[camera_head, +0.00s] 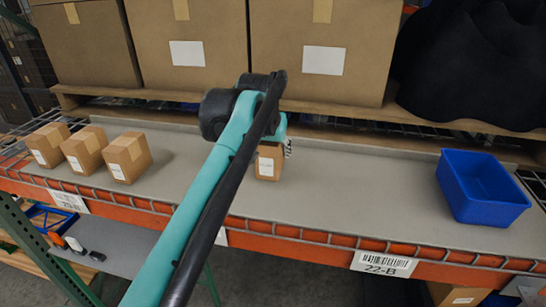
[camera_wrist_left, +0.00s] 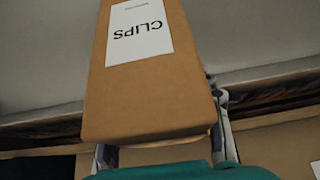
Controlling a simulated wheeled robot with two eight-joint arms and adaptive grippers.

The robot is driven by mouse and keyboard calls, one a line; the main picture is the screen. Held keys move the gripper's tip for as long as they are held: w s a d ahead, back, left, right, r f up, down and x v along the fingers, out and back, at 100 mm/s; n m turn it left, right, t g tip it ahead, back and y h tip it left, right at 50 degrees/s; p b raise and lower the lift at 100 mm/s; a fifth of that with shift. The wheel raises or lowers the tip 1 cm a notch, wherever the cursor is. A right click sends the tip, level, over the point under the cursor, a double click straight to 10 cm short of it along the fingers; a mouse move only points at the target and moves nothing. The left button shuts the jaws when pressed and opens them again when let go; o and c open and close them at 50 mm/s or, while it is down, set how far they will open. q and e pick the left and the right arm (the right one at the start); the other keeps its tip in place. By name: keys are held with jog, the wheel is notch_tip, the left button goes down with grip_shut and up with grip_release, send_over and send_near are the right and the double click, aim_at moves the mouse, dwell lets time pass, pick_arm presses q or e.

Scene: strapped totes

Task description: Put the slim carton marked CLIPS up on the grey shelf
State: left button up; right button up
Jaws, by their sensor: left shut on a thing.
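The slim brown carton marked CLIPS (camera_wrist_left: 142,95) fills the middle of the left wrist view, its white label upside down there. My left gripper (camera_head: 284,148) is shut on it, with a finger showing at each side of its near end. In the head view a brown carton with a white label (camera_head: 268,161), apparently the same one, shows below my wrist, partly hidden by my arm. It is over the middle of the grey shelf (camera_head: 340,185); I cannot tell whether it touches the surface. My right gripper is not in view.
Several small cartons (camera_head: 128,158) stand at the shelf's left. A blue bin (camera_head: 482,188) stands at its right. Large boxes (camera_head: 330,50) and a black wrapped bulk (camera_head: 470,65) are behind. An orange beam (camera_head: 300,236) edges the front. The shelf between the carton and bin is clear.

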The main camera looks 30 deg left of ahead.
aim_at(267, 144)
pick_arm(q)
notch_tip(267, 144, down, 2)
jog(key=shift+s+f, duration=0.15)
jog(key=shift+f, duration=0.35)
jog(key=o, duration=1.4)
jog(key=v, duration=1.2)
jog(key=shift+r+b, duration=0.1)
jog(key=shift+b, duration=0.3)
